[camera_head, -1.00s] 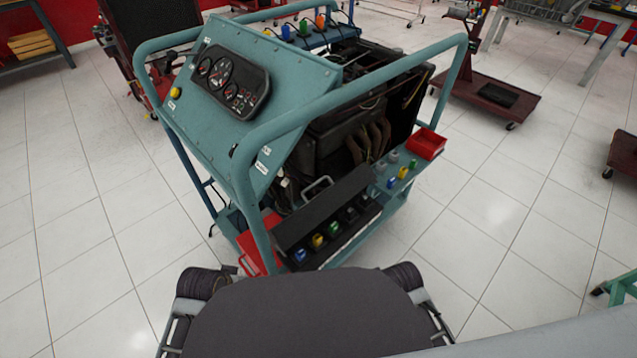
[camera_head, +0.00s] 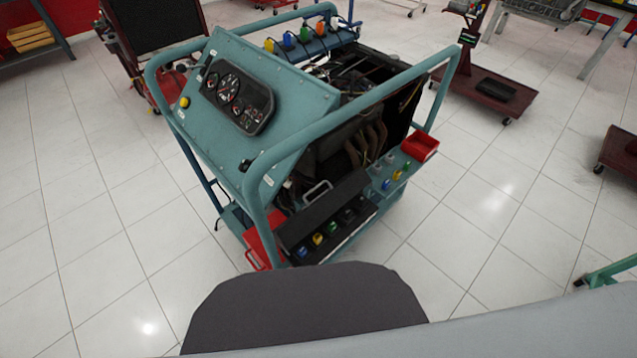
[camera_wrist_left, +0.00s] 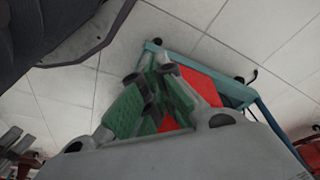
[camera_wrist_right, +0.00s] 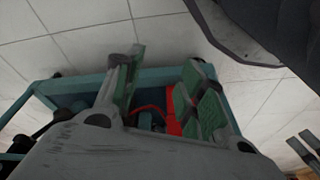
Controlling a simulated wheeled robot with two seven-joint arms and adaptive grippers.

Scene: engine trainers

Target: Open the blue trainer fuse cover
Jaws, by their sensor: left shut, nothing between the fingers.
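The blue trainer (camera_head: 222,150) stands in front of me in the head view, with a tubular frame and a sloped gauge panel. Low on its near side is a black fuse box; its black cover panel (camera_head: 318,214) sits above a row of coloured fuses (camera_head: 317,239). I cannot tell how far the cover is raised. A metal handle (camera_head: 317,188) shows just behind it. My left gripper (camera_wrist_left: 150,72) is shut and empty in the left wrist view. My right gripper (camera_wrist_right: 165,75) is open and empty. Both point toward the trainer's lower frame; neither shows in the head view.
A red tray (camera_head: 420,146) sits at the trainer's right corner, and a red box (camera_head: 262,240) low at its front left. Coloured caps (camera_head: 397,175) line the ledge. Red trolleys (camera_head: 490,96) stand behind right.

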